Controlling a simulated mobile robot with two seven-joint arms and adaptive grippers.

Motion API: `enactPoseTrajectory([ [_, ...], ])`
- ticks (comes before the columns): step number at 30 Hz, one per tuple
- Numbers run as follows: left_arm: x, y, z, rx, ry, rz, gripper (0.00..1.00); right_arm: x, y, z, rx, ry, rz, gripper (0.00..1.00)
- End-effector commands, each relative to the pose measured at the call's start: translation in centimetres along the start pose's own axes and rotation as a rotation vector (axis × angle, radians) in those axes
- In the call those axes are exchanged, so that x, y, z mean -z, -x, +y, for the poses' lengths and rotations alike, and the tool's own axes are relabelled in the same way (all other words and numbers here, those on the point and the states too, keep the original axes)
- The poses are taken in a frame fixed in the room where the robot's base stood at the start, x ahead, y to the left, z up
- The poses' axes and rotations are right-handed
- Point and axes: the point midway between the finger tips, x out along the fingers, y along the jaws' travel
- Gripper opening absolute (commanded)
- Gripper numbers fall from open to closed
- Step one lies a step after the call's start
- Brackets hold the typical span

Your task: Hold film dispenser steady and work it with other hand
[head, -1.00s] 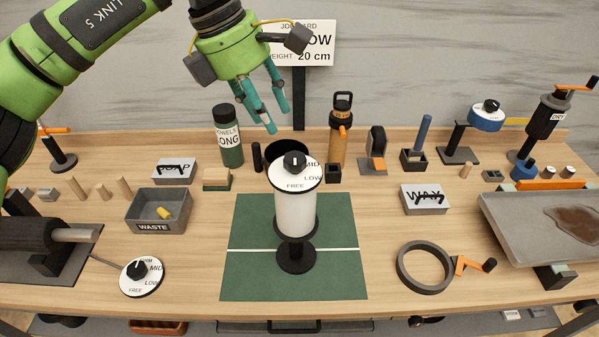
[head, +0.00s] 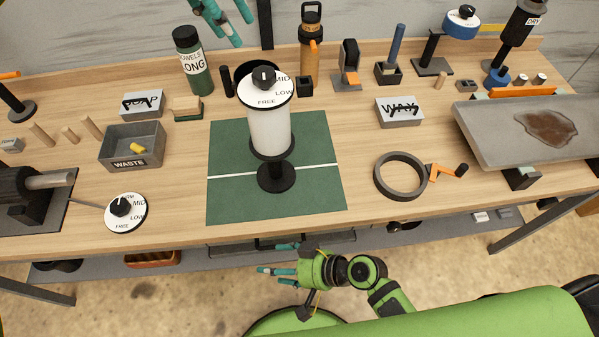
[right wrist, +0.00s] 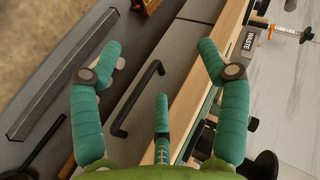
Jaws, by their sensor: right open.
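The film dispenser (head: 270,132), a white roll on a black round-footed stand, stands upright on the green mat (head: 230,196). On its top is a white dial with a black knob (head: 263,78), marked MID, LOW and FREE. My left gripper (head: 236,28) is at the top edge, behind and above the dispenser and apart from it. Its teal fingers look spread and empty; its body is cut off. My right gripper (head: 278,259) is open and empty, low in front of the bench edge. Its spread fingers show in the right wrist view (right wrist: 158,70).
A grey WASTE box (head: 112,152) and a second dial (head: 124,213) are left of the mat. A dark ring (head: 381,184) with an orange crank lies right. Bottles and a black cup stand behind. A stained tray (head: 490,140) is far right. A drawer handle (right wrist: 135,100) fronts the bench.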

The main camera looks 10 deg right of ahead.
Motion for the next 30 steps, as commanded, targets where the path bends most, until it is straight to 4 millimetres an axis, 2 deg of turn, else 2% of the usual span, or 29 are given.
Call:
enactPoseTrajectory([
  [1, 0.0, 0.0, 0.0, 0.000, 0.000, 0.000, 0.39, 1.8, 0.8, -2.0, 0.039, 0.051, 0.026, 0.76],
  [3, 0.0, 0.0, 0.0, 0.000, 0.000, 0.000, 0.39, 3.4, 1.7, -4.8, 0.095, 0.106, 0.048, 0.76],
  [9, 0.0, 0.0, 0.0, 0.000, 0.000, 0.000, 0.39, 6.3, 5.0, -12.2, 0.241, 0.257, 0.098, 0.76],
  [12, 0.0, 0.0, 0.0, 0.000, 0.000, 0.000, 0.39, 8.7, 4.3, -8.3, 0.082, 0.335, 0.153, 0.76],
  [18, 0.0, 0.0, 0.0, 0.000, 0.000, 0.000, 0.39, 14.3, 5.3, -3.4, -0.174, 0.524, 0.286, 0.76],
  [24, 0.0, 0.0, 0.0, 0.000, 0.000, 0.000, 0.39, 18.7, 7.0, -1.1, -0.340, 0.684, 0.394, 0.76],
  [30, 0.0, 0.0, 0.0, 0.000, 0.000, 0.000, 0.39, 20.4, 7.1, -0.5, -0.388, 0.737, 0.429, 0.76],
])
